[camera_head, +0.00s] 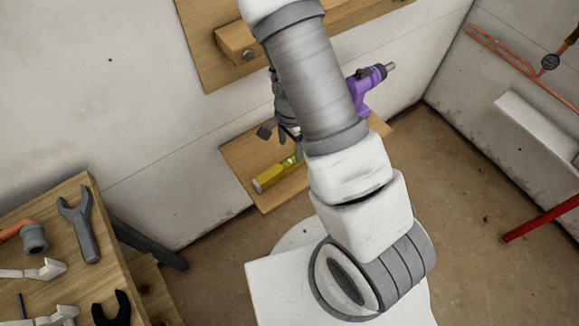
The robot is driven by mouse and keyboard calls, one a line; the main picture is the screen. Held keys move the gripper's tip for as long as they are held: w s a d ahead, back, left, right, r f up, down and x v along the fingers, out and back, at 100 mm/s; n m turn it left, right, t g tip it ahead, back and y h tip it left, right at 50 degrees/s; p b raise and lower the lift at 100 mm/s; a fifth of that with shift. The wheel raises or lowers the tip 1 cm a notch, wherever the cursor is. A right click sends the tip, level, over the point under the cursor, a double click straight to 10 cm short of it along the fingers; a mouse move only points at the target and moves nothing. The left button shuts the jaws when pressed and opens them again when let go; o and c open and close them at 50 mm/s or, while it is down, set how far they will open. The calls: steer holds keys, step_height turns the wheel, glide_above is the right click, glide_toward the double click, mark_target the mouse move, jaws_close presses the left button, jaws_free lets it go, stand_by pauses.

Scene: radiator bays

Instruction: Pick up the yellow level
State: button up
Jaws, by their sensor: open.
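The yellow level (271,178) lies on a small wooden shelf (241,160) against the wall. A greenish vial shows near its right end, and that end is partly hidden by my gripper and arm. My gripper (281,145) is open and shows as dark parts beside my arm, just above the right end of the level. Most of the gripper is hidden behind my arm, so I cannot tell whether the fingers touch the level.
A purple drill (366,86) stands at the right end of the shelf. A wooden bench (75,268) at lower left holds a wrench (79,226) and other tools. A wooden board (225,47) is above. Copper pipes and a red bar (540,219) are at right.

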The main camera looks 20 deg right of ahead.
mark_target(290, 160)
step_height(290, 160, down, 8)
steer(key=b, duration=0.3)
steer(key=shift+w, duration=0.15)
jaws_close()
stand_by(0.4)
